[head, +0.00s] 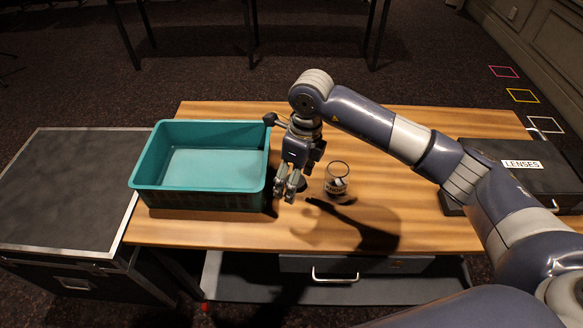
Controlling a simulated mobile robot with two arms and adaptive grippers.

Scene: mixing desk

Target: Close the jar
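A clear glass jar (337,174) stands upright on the wooden table, with its top uncovered and some small dark and light contents inside. My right gripper (286,190) points down just left of the jar, near the tub's right side. Its fingers look apart, and I see nothing clearly held between them. A dark, flat round thing (301,185), possibly the lid, shows partly behind the fingers; I cannot tell whether it touches them. My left gripper is not in view.
A teal tub (202,188) stands at the left of the wooden table (230,232). A black case labelled LENSES (520,165) lies at the right. A dark flight case (65,185) stands left of the table. The table's front middle is clear, under my arm's shadow.

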